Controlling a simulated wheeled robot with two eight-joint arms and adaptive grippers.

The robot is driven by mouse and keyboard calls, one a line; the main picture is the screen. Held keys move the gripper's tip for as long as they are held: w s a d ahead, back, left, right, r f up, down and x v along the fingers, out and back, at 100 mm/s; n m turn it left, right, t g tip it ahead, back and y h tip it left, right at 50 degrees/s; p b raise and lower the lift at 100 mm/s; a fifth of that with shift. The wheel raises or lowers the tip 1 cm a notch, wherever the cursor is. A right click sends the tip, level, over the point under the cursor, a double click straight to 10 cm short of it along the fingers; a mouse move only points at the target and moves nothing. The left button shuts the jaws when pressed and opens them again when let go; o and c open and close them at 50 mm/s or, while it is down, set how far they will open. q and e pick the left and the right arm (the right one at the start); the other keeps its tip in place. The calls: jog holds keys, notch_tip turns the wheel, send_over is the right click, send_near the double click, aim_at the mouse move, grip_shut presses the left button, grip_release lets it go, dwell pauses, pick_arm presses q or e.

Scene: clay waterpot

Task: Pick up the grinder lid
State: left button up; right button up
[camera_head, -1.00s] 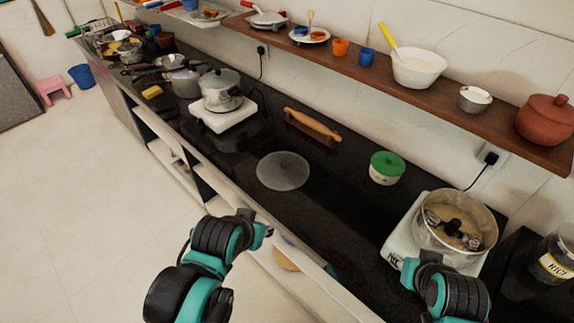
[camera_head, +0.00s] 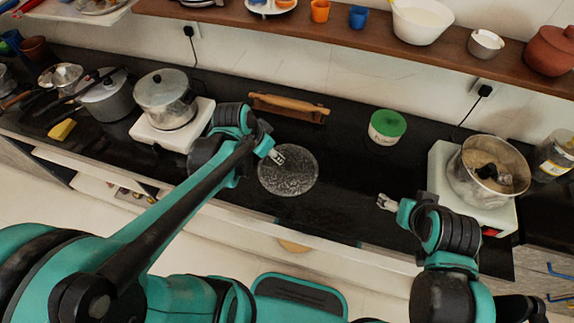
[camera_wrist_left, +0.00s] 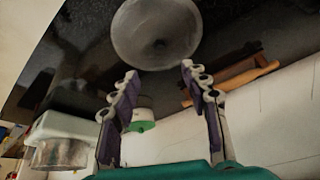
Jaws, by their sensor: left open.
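A round, see-through lid (camera_head: 290,178), which looks like the grinder lid, lies flat on the black counter in the head view. It also shows at the top of the left wrist view (camera_wrist_left: 157,30), with a small dark mark at its middle. My left gripper (camera_head: 277,156) is over the lid's upper left edge in the head view. In the left wrist view, its two fingers (camera_wrist_left: 158,72) are spread with nothing between them. The grinder (camera_head: 488,172) stands on a white base at the right. My right gripper (camera_head: 386,202) is between lid and grinder; its jaw opening is unclear.
A wooden rolling pin (camera_head: 290,103) lies behind the lid. A green-topped jar (camera_head: 387,126) stands behind and right of it. A pot (camera_head: 166,98) on a white stove is at left. A wooden shelf (camera_head: 350,35) runs above.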

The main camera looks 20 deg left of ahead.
aim_at(287, 163)
pick_arm(q)
jog(key=w+f+m, duration=0.1)
jog(key=w+f, duration=0.1)
jog(key=f, duration=0.1)
jog(key=w+f+m+h, duration=0.1)
jog(key=f, duration=0.2)
jog(key=w+f+m+g, duration=0.1)
jog(key=w+f+m, duration=0.1)
jog(key=f, duration=0.2)
jog(key=shift+w+d+h+b, duration=0.3)
jog(key=x, duration=0.1)
jog(key=b+x, duration=0.1)
jog(key=x, duration=0.1)
jog(key=b+x, duration=0.1)
jog(key=x, duration=0.1)
jog(key=shift+d, duration=0.4)
jog(key=shift+c, duration=0.5)
grip_shut()
